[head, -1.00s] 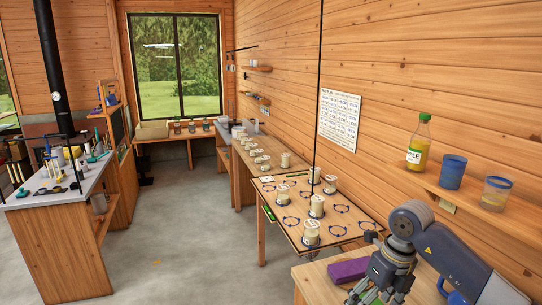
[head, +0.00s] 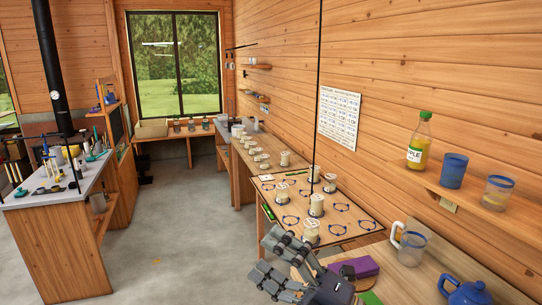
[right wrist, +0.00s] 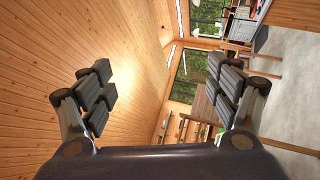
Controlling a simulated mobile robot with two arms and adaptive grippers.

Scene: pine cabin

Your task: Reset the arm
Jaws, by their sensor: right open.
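My right gripper (head: 278,262) shows at the bottom middle of the head view, above the near table's left end. Its fingers are spread and nothing is between them. In the right wrist view the two finger sets (right wrist: 160,95) stand wide apart, with the wooden wall, windows and floor seen between and beyond them. My left gripper is in neither view.
The near table (head: 408,275) holds a clear mug (head: 410,243), a blue teapot (head: 466,292) and a purple block (head: 358,266). Behind it is a board (head: 346,228) with several white cylinders. A shelf (head: 462,194) holds a bottle (head: 419,142) and two cups. Open floor lies left.

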